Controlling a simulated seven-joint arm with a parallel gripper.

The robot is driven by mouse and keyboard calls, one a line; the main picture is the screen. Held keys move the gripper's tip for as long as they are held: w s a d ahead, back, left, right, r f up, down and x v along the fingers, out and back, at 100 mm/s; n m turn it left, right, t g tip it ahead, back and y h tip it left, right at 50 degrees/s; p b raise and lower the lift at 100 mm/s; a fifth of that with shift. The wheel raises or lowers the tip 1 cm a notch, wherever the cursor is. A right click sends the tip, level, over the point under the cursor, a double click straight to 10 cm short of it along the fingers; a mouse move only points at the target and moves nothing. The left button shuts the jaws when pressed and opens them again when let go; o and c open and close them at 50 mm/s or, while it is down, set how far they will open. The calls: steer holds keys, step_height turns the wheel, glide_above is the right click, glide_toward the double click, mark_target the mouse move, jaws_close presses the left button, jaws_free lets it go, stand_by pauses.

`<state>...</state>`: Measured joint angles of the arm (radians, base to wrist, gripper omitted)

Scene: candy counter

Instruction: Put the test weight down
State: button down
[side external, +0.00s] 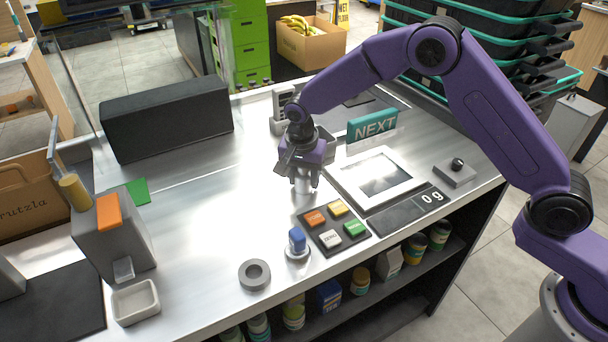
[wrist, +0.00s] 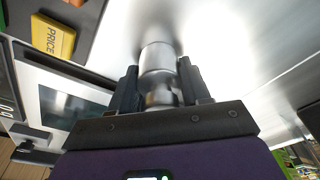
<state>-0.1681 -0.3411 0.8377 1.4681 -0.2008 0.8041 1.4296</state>
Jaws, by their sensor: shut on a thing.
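The test weight (wrist: 158,62) is a shiny silver cylinder with a narrow neck, held between my gripper's two dark fingers in the wrist view. In the side view my gripper (side external: 303,178) points down, and the weight (side external: 303,187) shows just below the fingers. It is over the bare steel counter (side external: 220,210), left of the scale's white-framed plate (side external: 377,177) and behind the button pad. The weight is at or very near the counter surface; I cannot tell whether it touches.
The button pad (side external: 333,246), the blue-topped item (side external: 297,240) and a grey ring (side external: 254,274) are nearer the front edge. The scale display (side external: 432,198) reads 0 g. A NEXT sign (side external: 372,127) stands behind the scale. A black box (side external: 168,115) is at the back left.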

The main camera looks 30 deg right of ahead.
mark_target(302, 172)
steer(key=c, duration=0.5)
jaws_free()
steer(key=r, duration=0.8)
steer(key=s+a+r, duration=0.1)
steer(key=r, duration=0.3)
steer(key=shift+s+a, duration=0.1)
